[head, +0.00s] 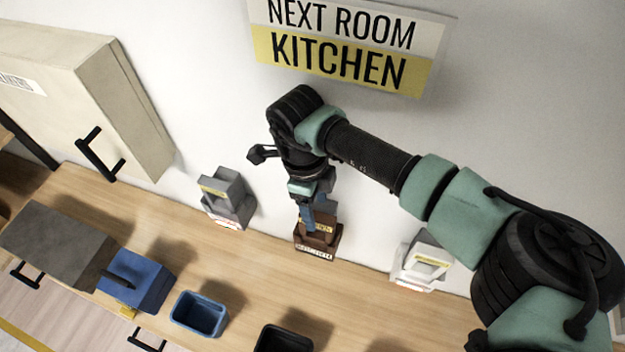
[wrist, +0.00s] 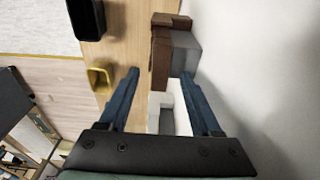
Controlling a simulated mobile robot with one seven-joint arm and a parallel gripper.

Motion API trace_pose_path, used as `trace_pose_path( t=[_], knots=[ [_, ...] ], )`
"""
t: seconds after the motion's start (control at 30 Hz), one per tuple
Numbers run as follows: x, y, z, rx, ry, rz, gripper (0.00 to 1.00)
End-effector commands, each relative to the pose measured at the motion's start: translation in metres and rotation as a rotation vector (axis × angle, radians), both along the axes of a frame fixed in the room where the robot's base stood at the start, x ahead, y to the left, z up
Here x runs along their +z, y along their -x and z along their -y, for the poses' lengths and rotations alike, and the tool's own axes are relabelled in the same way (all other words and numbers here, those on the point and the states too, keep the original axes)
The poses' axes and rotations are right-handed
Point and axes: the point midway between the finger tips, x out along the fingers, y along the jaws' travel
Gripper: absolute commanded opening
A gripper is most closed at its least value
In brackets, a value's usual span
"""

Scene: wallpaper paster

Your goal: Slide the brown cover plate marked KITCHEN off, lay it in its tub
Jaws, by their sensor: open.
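The brown cover plate (head: 319,243) is on a small holder against the wall, low in the middle of the head view. A yellow label, partly hidden by my fingers, and a white label show on the brown parts. My gripper (head: 316,221) points down at it with blue fingers. In the wrist view my gripper (wrist: 160,74) is open, and the brown plate (wrist: 161,58) with a grey block behind it lies at and beyond the fingertips. I cannot tell whether the fingers touch it. A yellow tub (wrist: 100,79) stands beside the left finger.
A grey holder (head: 227,199) stands left and a white holder (head: 421,261) right along the wall. A blue tub (head: 198,314) and a black tub (head: 284,339) are at the counter's front. A blue handled box (head: 140,281) is left. Wood between tubs and holders is clear.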

Motion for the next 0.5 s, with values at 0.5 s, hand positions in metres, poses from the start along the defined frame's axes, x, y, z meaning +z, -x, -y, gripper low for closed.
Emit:
trace_pose_path(
  t=[0.5],
  knots=[
    [-0.025,0.001,0.002,0.001,-0.001,0.000,0.65]
  ],
)
